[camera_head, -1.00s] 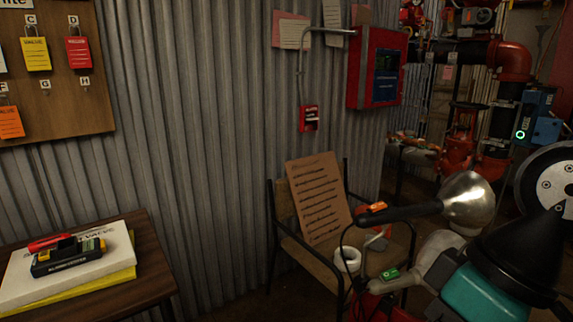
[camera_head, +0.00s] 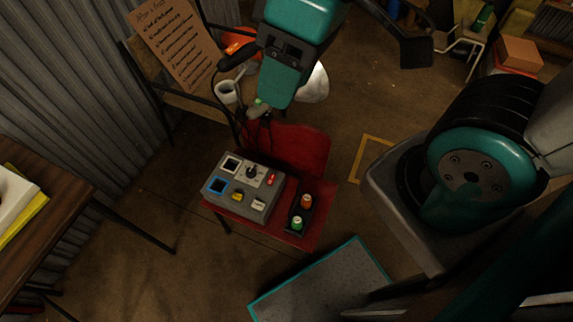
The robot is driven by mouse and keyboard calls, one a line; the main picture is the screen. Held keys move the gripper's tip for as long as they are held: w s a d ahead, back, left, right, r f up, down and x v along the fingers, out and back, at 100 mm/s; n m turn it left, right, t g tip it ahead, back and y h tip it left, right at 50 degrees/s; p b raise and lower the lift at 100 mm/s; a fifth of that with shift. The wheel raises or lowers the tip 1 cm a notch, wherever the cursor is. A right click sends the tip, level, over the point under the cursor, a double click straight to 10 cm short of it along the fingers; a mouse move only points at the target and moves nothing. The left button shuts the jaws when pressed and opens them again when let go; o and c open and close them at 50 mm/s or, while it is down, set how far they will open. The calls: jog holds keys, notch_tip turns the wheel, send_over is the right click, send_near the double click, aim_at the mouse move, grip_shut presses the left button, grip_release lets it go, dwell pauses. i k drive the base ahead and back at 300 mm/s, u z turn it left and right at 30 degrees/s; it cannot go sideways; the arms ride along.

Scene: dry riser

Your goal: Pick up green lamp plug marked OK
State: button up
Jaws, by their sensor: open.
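A small green plug (camera_head: 297,222) with a pale top stands in the near end of a black tray (camera_head: 293,204); its marking is too small to read. The tray lies on a red seat (camera_head: 310,240), right of a grey control box (camera_head: 243,187). My gripper (camera_head: 346,84) reaches in from the top edge, with a teal and black jaw at left and a black jaw at right. The jaws are wide apart and empty, well apart from the green plug in the picture.
The seat's red back (camera_head: 300,147) rises behind the box. A teal-edged grey mat (camera_head: 325,288) lies in front. A wooden table (camera_head: 60,220) stands left.

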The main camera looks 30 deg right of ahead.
aim_at(296, 222)
jog(key=k, duration=0.5)
jog(key=u, duration=0.85)
jog(key=k, duration=0.55)
jog(key=z, duration=0.9)
jog(key=i, duration=0.4)
jog(key=u, duration=0.25)
jog(key=k, duration=0.5)
jog(key=u, duration=0.6)
jog(key=i, duration=0.65)
jog(key=z, duration=0.8)
